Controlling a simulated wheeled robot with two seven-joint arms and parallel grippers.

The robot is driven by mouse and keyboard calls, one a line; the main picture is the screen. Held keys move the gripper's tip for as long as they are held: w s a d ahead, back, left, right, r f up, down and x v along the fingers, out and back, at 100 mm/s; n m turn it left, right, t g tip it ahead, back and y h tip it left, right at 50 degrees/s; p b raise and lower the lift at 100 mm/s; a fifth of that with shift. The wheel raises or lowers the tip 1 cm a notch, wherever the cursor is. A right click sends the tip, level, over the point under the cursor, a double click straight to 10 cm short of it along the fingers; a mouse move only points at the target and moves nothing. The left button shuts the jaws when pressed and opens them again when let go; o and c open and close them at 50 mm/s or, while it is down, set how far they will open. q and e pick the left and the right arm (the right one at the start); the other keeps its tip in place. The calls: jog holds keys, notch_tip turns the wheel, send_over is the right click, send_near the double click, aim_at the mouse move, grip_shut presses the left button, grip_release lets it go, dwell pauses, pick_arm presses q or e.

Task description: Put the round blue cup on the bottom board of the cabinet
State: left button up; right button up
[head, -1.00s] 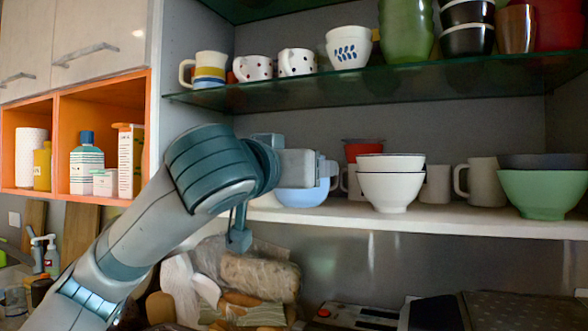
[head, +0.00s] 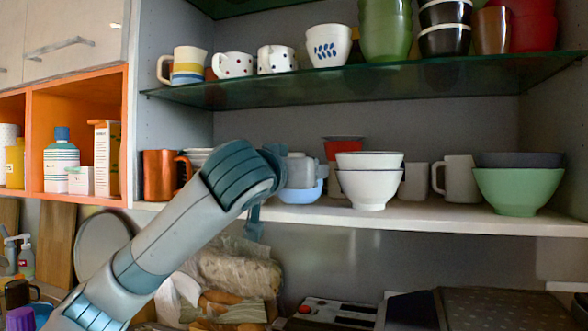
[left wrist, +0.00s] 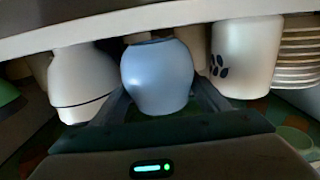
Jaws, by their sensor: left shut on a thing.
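The round blue cup (head: 301,193) is at the cabinet's bottom board (head: 430,216), left of the stacked white bowls. Its base is close to the board's surface; I cannot tell whether it touches. My left gripper (head: 303,172) is shut on the cup, reaching in from the front left and hiding its upper part. The left wrist view is upside down: the cup (left wrist: 158,76) sits between the two fingers, with the board (left wrist: 150,18) along the top. My right gripper is in neither view.
A grey mug (head: 459,175) and green bowl (head: 517,190) stand further right. An orange mug (head: 160,175) stands left. A paw-print cup (left wrist: 246,58) is near the gripper. A glass shelf (head: 340,81) is above.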

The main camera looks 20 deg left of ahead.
pick_arm(q)
jog(key=shift+w, duration=0.45)
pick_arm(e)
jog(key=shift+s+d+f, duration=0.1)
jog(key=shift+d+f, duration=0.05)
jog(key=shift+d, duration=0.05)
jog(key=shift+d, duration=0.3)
pick_arm(q)
jog(key=shift+f, duration=0.2)
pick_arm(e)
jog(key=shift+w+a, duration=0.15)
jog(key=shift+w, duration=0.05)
pick_arm(q)
jog(key=shift+f+b, duration=0.45)
jog(key=shift+b, duration=0.05)
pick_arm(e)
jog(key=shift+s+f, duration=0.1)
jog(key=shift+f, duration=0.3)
pick_arm(q)
jog(key=o, duration=1.6)
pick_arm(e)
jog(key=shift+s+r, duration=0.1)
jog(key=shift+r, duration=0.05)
